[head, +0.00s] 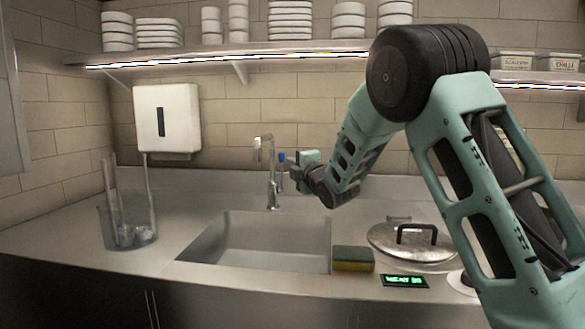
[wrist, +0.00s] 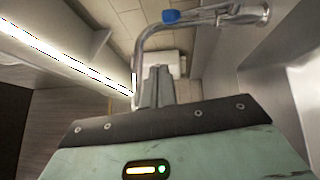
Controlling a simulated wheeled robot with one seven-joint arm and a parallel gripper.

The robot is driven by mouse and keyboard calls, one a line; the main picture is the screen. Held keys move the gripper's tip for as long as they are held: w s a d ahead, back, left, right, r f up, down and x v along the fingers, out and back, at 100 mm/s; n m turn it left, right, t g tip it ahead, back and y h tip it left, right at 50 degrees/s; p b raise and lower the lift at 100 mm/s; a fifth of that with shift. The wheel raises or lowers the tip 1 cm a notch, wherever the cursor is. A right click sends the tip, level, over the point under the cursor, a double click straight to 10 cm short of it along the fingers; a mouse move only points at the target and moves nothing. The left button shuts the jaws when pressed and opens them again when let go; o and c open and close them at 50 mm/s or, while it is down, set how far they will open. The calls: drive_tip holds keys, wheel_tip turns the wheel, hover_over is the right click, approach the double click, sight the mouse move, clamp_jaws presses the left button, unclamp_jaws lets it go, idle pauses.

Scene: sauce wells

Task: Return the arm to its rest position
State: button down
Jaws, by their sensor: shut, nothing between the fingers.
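My arm reaches from the right side of the head view, over the counter, to the sink. My gripper (head: 297,172) is in the air beside the tap (head: 271,180), at the back right of the sink. The wrist view shows its fingers (wrist: 158,88) together with nothing between them. The tap also shows at the top of the wrist view (wrist: 255,14), with a blue part (wrist: 171,16). I cannot tell whether the gripper touches the tap.
The sink (head: 265,240) is empty. A sponge (head: 352,259), lidded well (head: 410,241) and small green display (head: 404,281) are to its right. A clear container (head: 127,222) stands left. A shelf (head: 300,51) with stacked dishes and a wall dispenser (head: 168,120) are behind.

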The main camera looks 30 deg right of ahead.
drive_tip(key=s+a+f+m+g+y+p, duration=0.1)
drive_tip(key=s+a+f+m+g+p, duration=0.3)
drive_tip(key=s+a, duration=0.6)
drive_tip(key=s+a+f+m+g+y+p, duration=0.1)
drive_tip(key=s+a+f+m+g+p, duration=0.1)
drive_tip(key=s+a+m+g, duration=0.55)
drive_tip(key=s+a+f+g+h+p, duration=0.1)
drive_tip(key=s+g, duration=0.3)
drive_tip(key=s, duration=1.2)
drive_tip(key=s+a+f+g+h+p, duration=0.1)
drive_tip(key=s+a+g+p, duration=0.2)
drive_tip(key=s, duration=1.3)
drive_tip(key=shift+s+a+f+g, duration=0.2)
drive_tip(key=shift+s+a+g, duration=0.15)
drive_tip(key=shift+a, duration=0.45)
